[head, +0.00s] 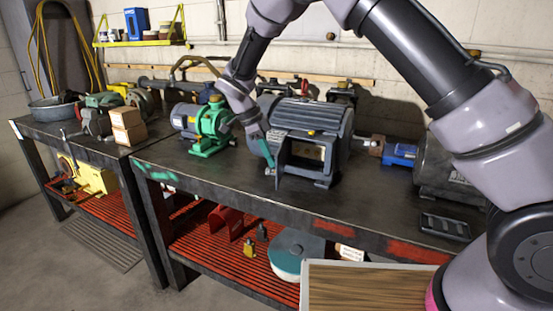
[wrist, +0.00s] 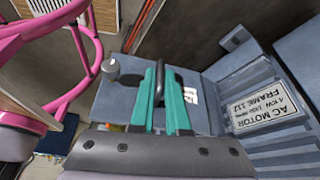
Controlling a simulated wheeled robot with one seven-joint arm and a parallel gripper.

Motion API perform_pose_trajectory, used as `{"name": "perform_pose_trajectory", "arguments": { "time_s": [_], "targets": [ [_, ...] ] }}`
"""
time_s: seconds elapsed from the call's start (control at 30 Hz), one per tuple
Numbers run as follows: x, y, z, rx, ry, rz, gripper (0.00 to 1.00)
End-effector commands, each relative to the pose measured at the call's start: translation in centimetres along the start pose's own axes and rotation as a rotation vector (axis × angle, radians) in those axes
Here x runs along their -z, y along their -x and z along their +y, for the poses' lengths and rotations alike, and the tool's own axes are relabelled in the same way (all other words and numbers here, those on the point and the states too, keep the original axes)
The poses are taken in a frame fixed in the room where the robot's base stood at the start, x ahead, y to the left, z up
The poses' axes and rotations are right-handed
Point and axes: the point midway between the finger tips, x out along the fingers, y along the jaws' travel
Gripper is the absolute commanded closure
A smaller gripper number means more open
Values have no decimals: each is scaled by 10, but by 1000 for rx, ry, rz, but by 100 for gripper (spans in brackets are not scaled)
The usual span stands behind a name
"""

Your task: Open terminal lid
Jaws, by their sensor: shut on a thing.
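The large blue-grey motor (head: 322,117) stands in the middle of the bench, with its terminal box (head: 318,170) facing the front. The box front looks open, with a tan inside showing. My gripper (head: 270,168) is at the left side of the box, pointing down. In the wrist view its teal fingers (wrist: 162,80) are closed around a black curved handle (wrist: 161,70) on a blue-grey panel (wrist: 200,112), which looks like the terminal lid. The fingers partly hide the handle, and the lid's exact angle is unclear.
A green pump (head: 209,128) stands close on the left, and a blue motor (head: 400,154) on the right. A dark tray (head: 445,227) lies at the bench's front right. The motor's label plate (wrist: 263,92) shows in the wrist view. The front bench strip is mostly clear.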

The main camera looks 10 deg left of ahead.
Motion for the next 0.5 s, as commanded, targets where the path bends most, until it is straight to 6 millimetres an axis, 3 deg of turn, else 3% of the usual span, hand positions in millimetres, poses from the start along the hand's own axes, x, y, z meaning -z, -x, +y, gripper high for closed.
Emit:
{"name": "perform_pose_trajectory", "arguments": {
  "time_s": [0.5],
  "targets": [
    [-16, 7, -19, -106, -264, 1, 100]
  ]
}}
